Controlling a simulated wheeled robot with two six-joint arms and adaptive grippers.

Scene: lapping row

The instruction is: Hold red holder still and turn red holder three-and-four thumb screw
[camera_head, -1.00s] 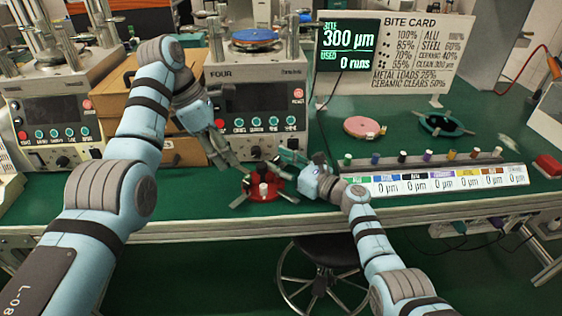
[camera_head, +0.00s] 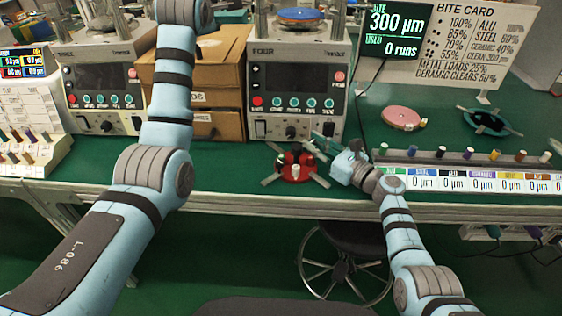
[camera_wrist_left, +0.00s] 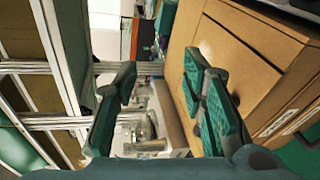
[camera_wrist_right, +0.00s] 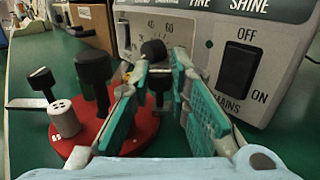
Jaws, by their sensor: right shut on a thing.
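The red holder (camera_head: 296,179) lies on the green bench in front of the machine marked FOUR. In the right wrist view, its red disc (camera_wrist_right: 144,132) carries upright black-headed thumb screws (camera_wrist_right: 92,68) and a pale cylinder (camera_wrist_right: 66,121). My right gripper (camera_wrist_right: 158,68) reaches the holder's right side and is shut on a black thumb screw (camera_wrist_right: 158,80). Which numbers that screw stands between cannot be read. My left gripper (camera_wrist_left: 160,68) is open and empty, with its fingers apart near the brown drawer box. It is away from the holder and outside the head view.
The machine FOUR (camera_head: 296,85) stands close behind the holder, with the brown drawer box (camera_head: 200,85) to its left. A pink disc (camera_head: 401,117) and a dark green ring-shaped holder (camera_head: 488,122) lie at right. A row of colored pegs (camera_head: 468,154) lines the front right.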

